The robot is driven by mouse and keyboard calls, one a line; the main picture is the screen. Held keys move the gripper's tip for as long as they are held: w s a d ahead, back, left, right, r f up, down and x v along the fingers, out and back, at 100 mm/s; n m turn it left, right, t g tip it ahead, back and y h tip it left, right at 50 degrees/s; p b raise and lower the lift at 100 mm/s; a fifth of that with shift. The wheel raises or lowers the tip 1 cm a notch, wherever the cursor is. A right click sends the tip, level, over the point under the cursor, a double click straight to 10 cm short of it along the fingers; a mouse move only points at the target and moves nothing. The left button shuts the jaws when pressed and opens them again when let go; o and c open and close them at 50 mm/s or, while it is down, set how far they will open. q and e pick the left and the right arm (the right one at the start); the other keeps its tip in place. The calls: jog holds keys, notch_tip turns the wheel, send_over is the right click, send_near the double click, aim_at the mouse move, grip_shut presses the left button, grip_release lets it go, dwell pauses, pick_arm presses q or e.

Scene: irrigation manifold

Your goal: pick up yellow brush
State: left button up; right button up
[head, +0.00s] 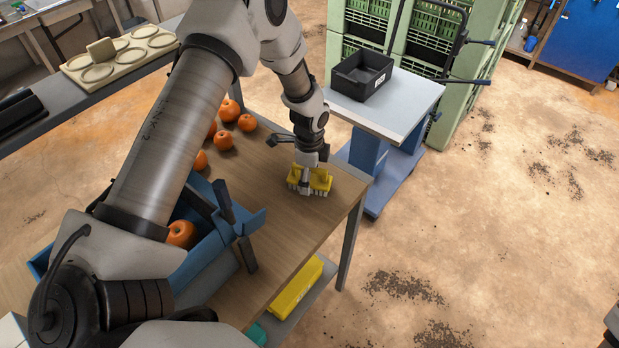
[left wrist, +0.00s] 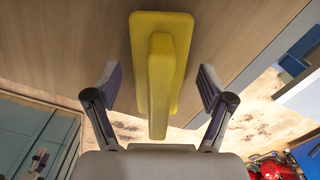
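The yellow brush (head: 322,178) lies on the wooden table near its right corner, with pale bristles showing at its lower edge in the head view. My left gripper (head: 311,184) is directly over it, pointing down, and hides part of it. In the left wrist view the brush's flat yellow block and raised handle (left wrist: 160,85) sit between the two fingers of the left gripper (left wrist: 160,82). The fingers are apart, with a gap on each side of the handle. My right gripper does not show.
Several orange fruits (head: 247,122) lie on the wooden table (head: 285,235) left of the brush. A blue crate (head: 205,252) holds another fruit at its near left. A grey-topped cart (head: 405,105) with a black bin (head: 361,75) stands beyond. A yellow item (head: 297,288) is on the lower shelf.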

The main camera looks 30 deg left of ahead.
pick_arm(q)
jog(key=shift+d+r, duration=0.1)
jog(key=c, duration=1.4)
jog(key=shift+r+b, duration=0.25)
jog(key=shift+b, duration=0.05)
jog(key=r, duration=0.1)
jog(key=b, duration=0.1)
jog(key=r, duration=0.1)
jog(key=shift+s+d+r+b, duration=0.25)
jog(key=shift+s+r+b, duration=0.05)
jog(key=shift+s+r, duration=0.1)
jog(key=s+d+b, duration=0.1)
jog(key=s+d, duration=0.2)
jog(key=s+d+r+b, duration=0.1)
jog(key=s+d, duration=0.2)
jog(key=s, duration=0.1)
jog(key=s+d+b, duration=0.1)
jog(key=s+d, duration=0.2)
jog(key=s, duration=0.1)
jog(key=shift+s+d+r, duration=0.15)
jog(key=shift+d+r, duration=0.1)
jog(key=shift+d, duration=0.15)
